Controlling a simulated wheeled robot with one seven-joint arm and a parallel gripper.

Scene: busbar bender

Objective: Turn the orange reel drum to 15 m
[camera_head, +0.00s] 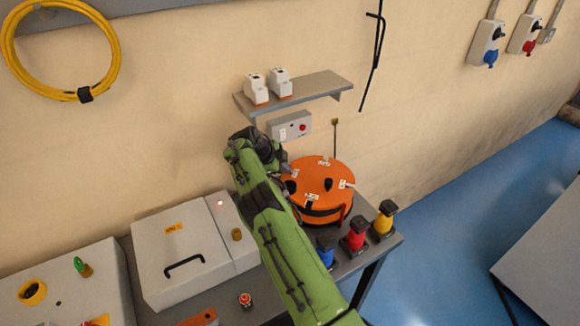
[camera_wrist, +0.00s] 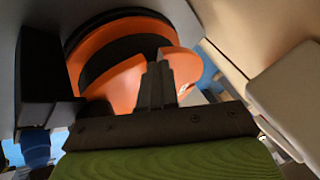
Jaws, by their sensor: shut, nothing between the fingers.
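The orange reel drum (camera_head: 325,180) stands on the bench below the wall shelf. Its round top carries several small white labels and dark knobs or holes, too small to read. A black band runs around its side. My gripper (camera_head: 287,170) is at the drum's left rear edge, partly hidden behind my green arm in the head view. In the wrist view, my gripper's fingers (camera_wrist: 158,78) are together and point at the orange drum (camera_wrist: 115,75), which fills the upper middle. I cannot tell whether the fingers touch it.
Blue, red (camera_head: 356,234) and yellow (camera_head: 384,218) capped posts stand in front of the drum. A grey box with a handle (camera_head: 182,255) is at left. A shelf (camera_head: 300,95) with two white devices and a small grey control box (camera_head: 290,126) are close above. Blue floor lies right.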

